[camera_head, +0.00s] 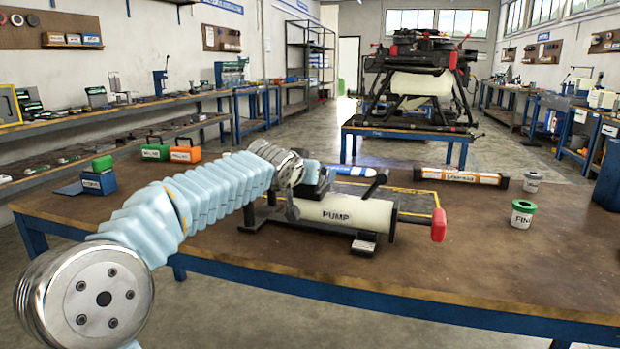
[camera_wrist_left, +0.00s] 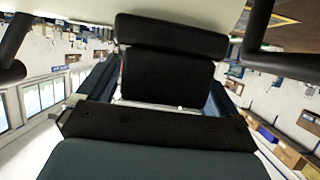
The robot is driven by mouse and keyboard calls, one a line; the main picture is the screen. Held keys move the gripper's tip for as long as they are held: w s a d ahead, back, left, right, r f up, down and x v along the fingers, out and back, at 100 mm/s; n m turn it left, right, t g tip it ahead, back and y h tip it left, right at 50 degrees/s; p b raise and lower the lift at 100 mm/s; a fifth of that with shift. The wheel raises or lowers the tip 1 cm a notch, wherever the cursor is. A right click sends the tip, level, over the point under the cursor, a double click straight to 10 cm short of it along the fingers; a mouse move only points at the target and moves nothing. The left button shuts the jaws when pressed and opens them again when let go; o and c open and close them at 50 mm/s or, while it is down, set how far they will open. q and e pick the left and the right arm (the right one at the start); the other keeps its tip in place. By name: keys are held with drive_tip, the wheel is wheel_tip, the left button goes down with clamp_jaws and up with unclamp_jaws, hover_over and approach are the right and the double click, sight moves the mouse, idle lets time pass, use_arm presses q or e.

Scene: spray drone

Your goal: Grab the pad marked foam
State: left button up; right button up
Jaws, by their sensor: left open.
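I cannot make out a pad with a readable foam mark. A small blue block with a green top (camera_head: 100,177) at the table's left bears a label too small to read. My left arm reaches across the table from the left, and my left gripper (camera_head: 316,180) is at the top of the cream cylinder marked PUMP (camera_head: 345,214). Its jaws are open, mostly hidden by the wrist in the head view. The left wrist view shows dark blocks close up, and what is between the fingers is unclear. My right gripper is not in view.
Green (camera_head: 155,150) and orange (camera_head: 186,151) labelled boxes stand behind the arm. An orange-banded tube (camera_head: 461,176), a grey cup (camera_head: 532,182) and a green-lidded cup (camera_head: 523,213) are on the right. The brown table (camera_head: 480,262) is clear at front right. A drone (camera_head: 420,80) stands behind.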

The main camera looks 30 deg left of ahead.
use_arm(q)
drive_tip(key=c, duration=1)
drive_tip(key=shift+r, duration=0.1)
drive_tip(key=shift+c, duration=0.2)
